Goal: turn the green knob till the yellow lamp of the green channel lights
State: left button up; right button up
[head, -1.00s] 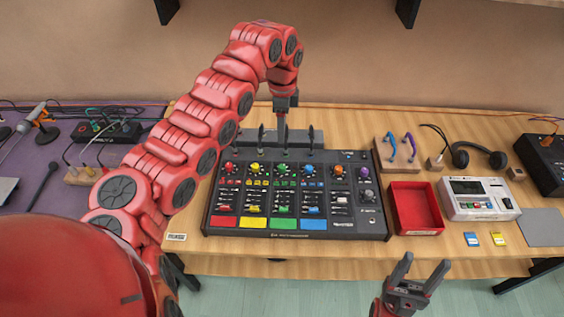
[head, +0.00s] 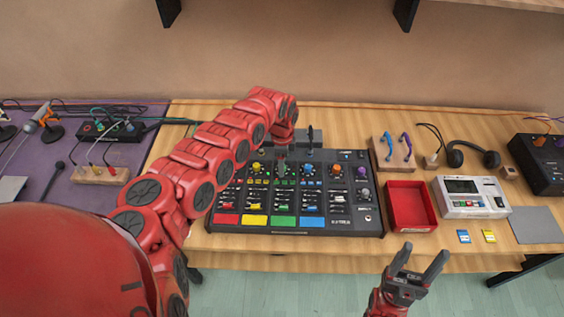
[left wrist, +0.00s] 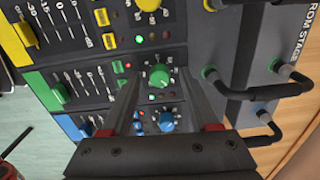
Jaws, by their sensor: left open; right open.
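The mixer (head: 340,225) stands on the wooden table in the head view. My left gripper (head: 283,160) is low over its knob row, and its arm covers part of the mixer's left side. In the left wrist view the green knob (left wrist: 159,76) has a pale pointer mark. The open fingers of my left gripper (left wrist: 160,88) lie on either side of it; I cannot tell whether they touch it. Small lamps sit beside the green knob; I see no clear yellow glow there. My right gripper (head: 420,265) is open and empty in front of the table.
The yellow knob (left wrist: 147,4) and blue knob (left wrist: 166,122) flank the green one closely. Black cables with plugs (left wrist: 262,92) rise at the mixer's back edge. A red tray (head: 411,228) and a white device (head: 472,208) stand to the right.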

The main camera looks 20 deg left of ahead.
pick_arm(q)
grip_shut()
dwell(0.4)
jog(key=shift+f+m+b, duration=0.1)
jog(key=shift+m+b, duration=0.75)
jog(key=shift+m, duration=0.35)
jog(key=shift+m+b, duration=0.85)
jog(key=shift+m, duration=0.85)
